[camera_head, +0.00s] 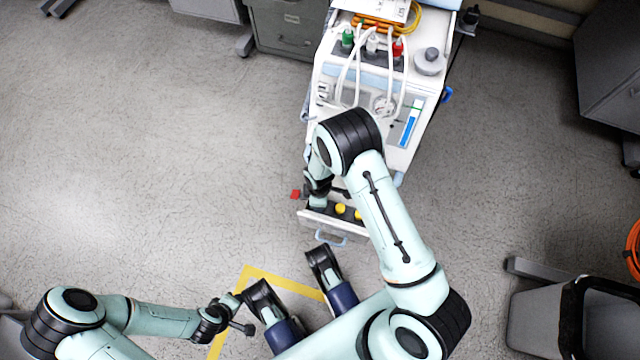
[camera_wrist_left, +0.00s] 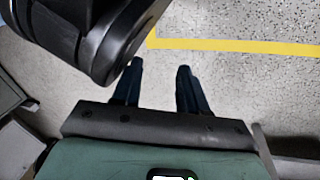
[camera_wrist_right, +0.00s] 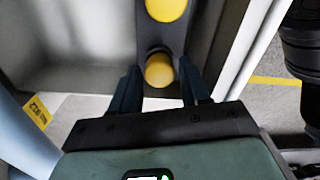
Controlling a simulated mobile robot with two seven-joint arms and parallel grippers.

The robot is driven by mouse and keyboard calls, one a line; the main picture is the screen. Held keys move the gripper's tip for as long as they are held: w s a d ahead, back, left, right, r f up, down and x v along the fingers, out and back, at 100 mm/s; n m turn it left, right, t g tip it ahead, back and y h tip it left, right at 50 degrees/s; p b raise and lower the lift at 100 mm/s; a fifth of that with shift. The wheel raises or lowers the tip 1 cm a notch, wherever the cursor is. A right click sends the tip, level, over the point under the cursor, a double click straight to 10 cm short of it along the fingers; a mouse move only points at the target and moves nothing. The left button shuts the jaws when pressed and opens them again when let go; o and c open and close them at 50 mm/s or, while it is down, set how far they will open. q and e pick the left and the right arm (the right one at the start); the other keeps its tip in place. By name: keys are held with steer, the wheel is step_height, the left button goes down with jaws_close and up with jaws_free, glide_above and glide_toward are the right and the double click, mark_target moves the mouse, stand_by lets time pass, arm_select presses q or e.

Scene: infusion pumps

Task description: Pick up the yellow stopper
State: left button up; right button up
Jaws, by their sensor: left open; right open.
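Two yellow stoppers show in the right wrist view: a nearer one (camera_wrist_right: 159,70) and a farther one (camera_wrist_right: 166,8), in a dark strip inside an open drawer. In the head view, yellow stoppers (camera_head: 340,209) also show in the drawer (camera_head: 316,219). My right gripper (camera_wrist_right: 159,66) is open, with its fingers on either side of the nearer stopper in the picture. I cannot tell whether they touch it or how far down they reach. My left gripper (camera_wrist_left: 160,66) is open and empty over the floor; in the head view it is low at the left (camera_head: 243,328).
The white pump cart (camera_head: 345,80) stands behind the drawer, with tubes and green, white and red fittings on top. A drawer handle (camera_head: 331,238) faces me. Yellow tape (camera_head: 285,281) marks the floor. A grey bin (camera_head: 540,315) stands at lower right. The left floor is clear.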

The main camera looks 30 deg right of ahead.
jaws_close()
arm_select(q)
steer(key=shift+w+r, duration=0.1)
arm_select(e)
steer(key=shift+r, duration=0.15)
steer(key=shift+r, duration=0.5)
arm_select(q)
steer(key=w+r+t+p, duration=0.1)
steer(key=w+r+p, duration=0.1)
steer(key=w+r, duration=0.2)
arm_select(e)
step_height(320, 180, up, 5)
step_height(320, 180, up, 3)
steer(key=shift+f+p, duration=0.1)
steer(key=shift+p, duration=0.4)
arm_select(q)
steer(key=s+d+r+g+h+p, duration=0.1)
steer(key=s+d+r+p, duration=0.2)
steer(key=s, duration=0.3)
steer(key=shift+s+d+r+m+g, duration=0.3)
steer(key=shift+d+r+m, duration=0.1)
steer(key=shift+d+r, duration=0.1)
arm_select(e)
step_height(320, 180, up, 11)
